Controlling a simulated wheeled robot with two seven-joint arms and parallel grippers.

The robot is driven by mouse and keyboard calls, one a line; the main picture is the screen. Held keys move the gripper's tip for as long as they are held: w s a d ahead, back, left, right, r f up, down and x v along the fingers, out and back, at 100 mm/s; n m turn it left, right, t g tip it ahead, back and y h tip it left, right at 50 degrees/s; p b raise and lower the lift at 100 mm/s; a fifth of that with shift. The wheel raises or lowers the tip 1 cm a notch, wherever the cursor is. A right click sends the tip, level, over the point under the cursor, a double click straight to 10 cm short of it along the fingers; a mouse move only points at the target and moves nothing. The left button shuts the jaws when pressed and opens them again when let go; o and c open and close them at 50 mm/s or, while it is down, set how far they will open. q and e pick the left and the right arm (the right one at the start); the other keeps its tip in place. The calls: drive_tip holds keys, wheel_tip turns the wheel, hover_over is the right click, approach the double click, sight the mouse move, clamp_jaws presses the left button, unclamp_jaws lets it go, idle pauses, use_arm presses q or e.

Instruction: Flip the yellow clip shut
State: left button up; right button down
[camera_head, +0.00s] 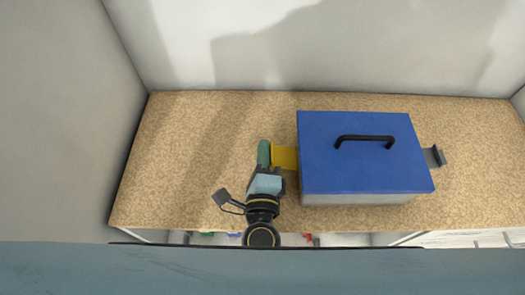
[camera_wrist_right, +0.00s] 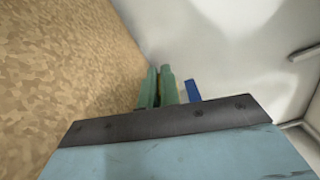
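The yellow clip (camera_head: 285,158) is on the left side of the blue-lidded box (camera_head: 345,170) and sticks out to the left, away from the box wall. My right gripper (camera_head: 264,154) is at the clip's outer end, its green fingers touching or nearly touching it. In the right wrist view the two green fingers (camera_wrist_right: 158,88) are close together, with a thin yellow strip of the clip between them. A bit of the blue lid (camera_wrist_right: 193,90) shows just right of the fingers. My left gripper is not in view.
A grey clip (camera_head: 434,157) sticks out on the box's right side. A black handle (camera_head: 365,138) is on the lid. The box stands on a speckled tan shelf (camera_head: 190,150) with pale walls at the back and left. The shelf left of my gripper is clear.

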sight(273, 151)
drive_tip(key=r+m, duration=0.2)
drive_tip(key=m, duration=0.1)
drive_tip(key=shift+d, duration=0.35)
drive_tip(key=shift+d+r+m, duration=0.35)
drive_tip(key=shift+r+m, duration=0.1)
drive_tip(key=shift+m, duration=0.5)
drive_tip(key=shift+d+r+m, duration=0.35)
drive_tip(key=shift+r+m, duration=0.05)
drive_tip(key=shift+m, duration=0.55)
